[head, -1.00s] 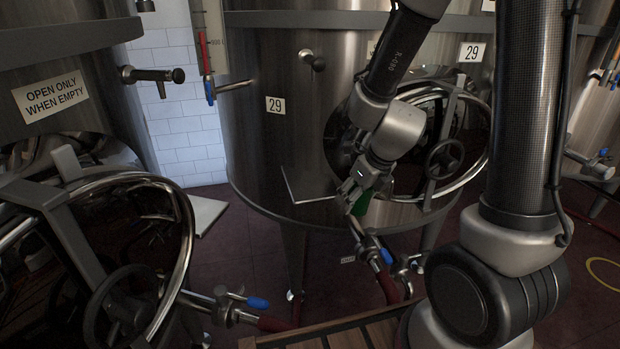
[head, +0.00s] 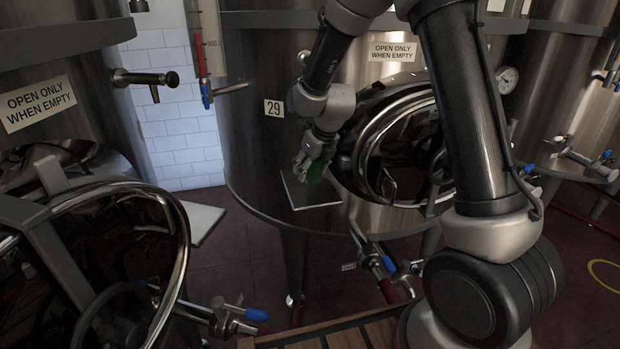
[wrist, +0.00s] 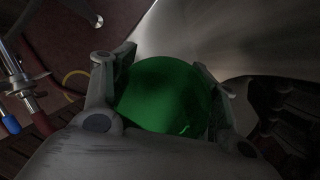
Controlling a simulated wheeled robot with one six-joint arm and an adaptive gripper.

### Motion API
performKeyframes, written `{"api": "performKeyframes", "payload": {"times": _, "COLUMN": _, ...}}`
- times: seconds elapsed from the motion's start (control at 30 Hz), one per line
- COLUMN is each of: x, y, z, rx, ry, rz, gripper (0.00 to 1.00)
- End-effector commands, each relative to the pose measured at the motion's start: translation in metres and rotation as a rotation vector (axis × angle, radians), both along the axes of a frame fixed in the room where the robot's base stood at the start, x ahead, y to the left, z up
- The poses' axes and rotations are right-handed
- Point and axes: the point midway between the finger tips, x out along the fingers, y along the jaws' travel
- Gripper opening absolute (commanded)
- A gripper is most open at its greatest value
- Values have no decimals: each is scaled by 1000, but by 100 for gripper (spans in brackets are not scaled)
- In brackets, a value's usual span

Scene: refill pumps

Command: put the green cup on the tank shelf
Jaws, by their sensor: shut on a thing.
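The green cup (head: 317,171) is held in my gripper (head: 309,170) in the head view, in front of the middle tank. In the wrist view the green cup (wrist: 163,95) fills the space between the two fingers of my gripper (wrist: 165,100), which is shut on it. The tank shelf (head: 311,195) is a flat grey plate on the front of the middle tank. In the head view the cup shows just above and over the shelf's far part. I cannot tell whether the cup touches the shelf.
The middle tank (head: 255,150) has a round hatch (head: 400,150) just right of my gripper. Another tank with a large open hatch rim (head: 185,235) stands at the left. Blue-handled valves (head: 388,264) sit below the shelf. A wooden slatted surface (head: 340,330) lies at the bottom.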

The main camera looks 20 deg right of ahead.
Motion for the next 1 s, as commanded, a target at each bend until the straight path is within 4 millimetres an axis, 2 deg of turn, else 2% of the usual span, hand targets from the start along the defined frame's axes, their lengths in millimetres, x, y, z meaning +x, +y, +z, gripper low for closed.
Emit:
{"api": "performKeyframes", "payload": {"times": 0.13, "x": 2, "y": 1, "z": -8, "rx": 1, "ry": 3, "rz": -1, "gripper": 49}}
{"api": "performKeyframes", "payload": {"times": 0.3, "x": 2, "y": 1, "z": -33, "rx": 0, "ry": 4, "rz": -1, "gripper": 49}}
{"api": "performKeyframes", "payload": {"times": 0.6, "x": 2, "y": 1, "z": -36, "rx": 0, "ry": 0, "rz": -1, "gripper": 49}}
{"api": "performKeyframes", "payload": {"times": 0.63, "x": 2, "y": 1, "z": -36, "rx": 0, "ry": 0, "rz": -1, "gripper": 59}}
{"api": "performKeyframes", "payload": {"times": 0.77, "x": 2, "y": 1, "z": -36, "rx": 0, "ry": 0, "rz": 0, "gripper": 82}}
{"api": "performKeyframes", "payload": {"times": 1.0, "x": 2, "y": 1, "z": -36, "rx": 0, "ry": 0, "rz": -1, "gripper": 82}}
